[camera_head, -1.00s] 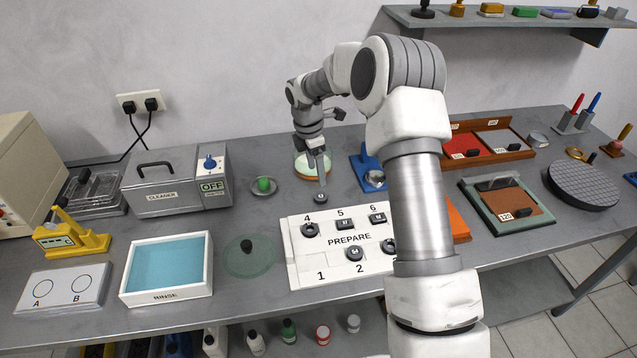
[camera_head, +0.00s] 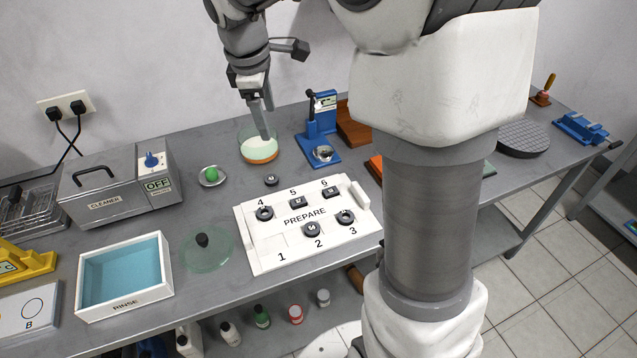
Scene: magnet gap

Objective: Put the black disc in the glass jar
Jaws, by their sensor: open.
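A small black disc (camera_head: 271,180) with a pale mark on top lies on the bench, behind the white PREPARE board (camera_head: 255,252). Another round dark piece (camera_head: 312,230) sits at place 2 of the board. The open glass jar (camera_head: 243,143), with an orange and pale green bottom, stands just behind the loose disc. My gripper (camera_head: 267,136) points down and overlaps the jar in the picture; whether its tips are inside or above the jar I cannot tell. It is open, with nothing seen between its fingers. A glass lid (camera_head: 206,256) with a black knob lies left of the board.
Dark pieces sit at places 3 to 6; place 1 is empty. A blue press (camera_head: 319,136) stands right of the jar, a green piece in a dish (camera_head: 211,176) left of it. The cleaner (camera_head: 112,190) and rinse tray (camera_head: 125,297) are farther left. My arm hides the right middle.

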